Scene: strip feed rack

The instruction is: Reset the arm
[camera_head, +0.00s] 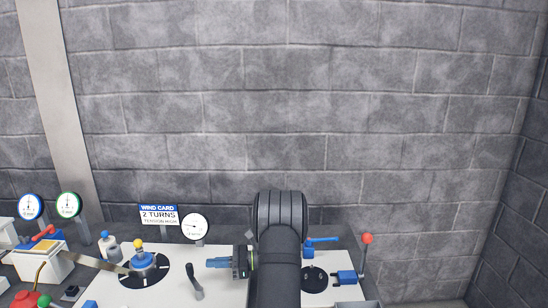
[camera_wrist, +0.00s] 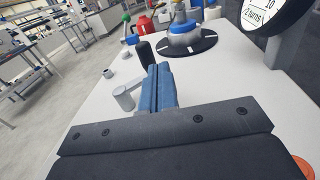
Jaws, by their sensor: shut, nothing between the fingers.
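My gripper (camera_head: 218,263) is in the head view above the white panel, with its blue fingers pointing left. In the wrist view my gripper (camera_wrist: 161,88) shows its two blue fingers together, with nothing between them. The fingers are apart from the blue reel hub with a yellow knob (camera_head: 143,260), which stands on a black marked disc to their left. That hub is also at the top of the wrist view (camera_wrist: 183,27). A black-handled lever (camera_head: 195,282) stands between the hub and my gripper.
A "WIND CARD 2 TURNS" sign (camera_head: 159,215) and a white dial gauge (camera_head: 194,227) stand behind the panel. A red-knobbed lever (camera_head: 366,246) and a blue handle (camera_head: 322,240) are right of my arm. The block wall is behind; the space above the panel is clear.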

